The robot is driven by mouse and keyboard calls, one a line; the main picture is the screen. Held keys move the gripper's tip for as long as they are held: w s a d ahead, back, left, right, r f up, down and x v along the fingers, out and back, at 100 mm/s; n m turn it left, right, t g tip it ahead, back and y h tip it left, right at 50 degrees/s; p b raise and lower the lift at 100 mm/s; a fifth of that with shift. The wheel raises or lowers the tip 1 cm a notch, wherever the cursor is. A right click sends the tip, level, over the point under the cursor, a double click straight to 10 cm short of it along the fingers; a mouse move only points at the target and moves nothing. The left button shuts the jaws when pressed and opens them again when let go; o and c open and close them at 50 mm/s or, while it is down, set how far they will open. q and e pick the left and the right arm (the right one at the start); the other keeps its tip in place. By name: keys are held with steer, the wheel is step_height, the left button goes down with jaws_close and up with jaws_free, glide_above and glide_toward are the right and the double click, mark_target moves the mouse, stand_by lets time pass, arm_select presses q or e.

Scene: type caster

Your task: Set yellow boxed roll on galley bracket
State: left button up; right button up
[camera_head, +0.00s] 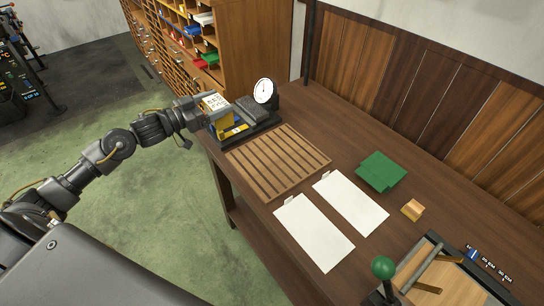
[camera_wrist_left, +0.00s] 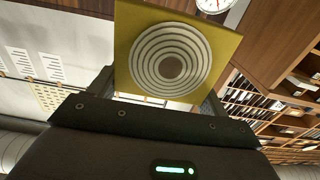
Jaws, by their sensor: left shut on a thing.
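The yellow boxed roll (camera_wrist_left: 171,60) is a flat yellow box with a printed or set-in pattern of pale rings and a brown centre. My left gripper (camera_wrist_left: 165,100) is shut on it. In the head view the box (camera_head: 230,130) shows as a yellow patch under the end of my left arm, beside a black device with a round dial (camera_head: 263,92). My left gripper (camera_head: 213,116) is partly hidden there, and whether the box touches the device cannot be told. No part is plainly recognisable as the galley bracket. My right gripper is not in view.
A slatted wooden rack (camera_head: 278,160) and two white sheets (camera_head: 314,232) lie on the brown table. Green sheets (camera_head: 380,171) and a small copper-coloured block (camera_head: 412,210) lie to the right. A framed tray with a green knob (camera_head: 383,267) is at the front right.

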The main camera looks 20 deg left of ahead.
arm_select(q)
steer(key=s+d+f+p, duration=0.3)
steer(key=d+f, duration=0.6)
steer(key=d, duration=0.3)
steer(key=shift+d+p, duration=0.3)
steer(key=shift+p, duration=0.1)
steer(key=f, duration=0.1)
steer(key=f+p, duration=0.1)
steer(key=f, duration=0.1)
steer(key=shift+s+d, duration=0.1)
steer(key=shift+d, duration=0.25)
steer(key=shift+f, duration=0.4)
steer(key=shift+f, duration=0.1)
steer(key=o, duration=1.1)
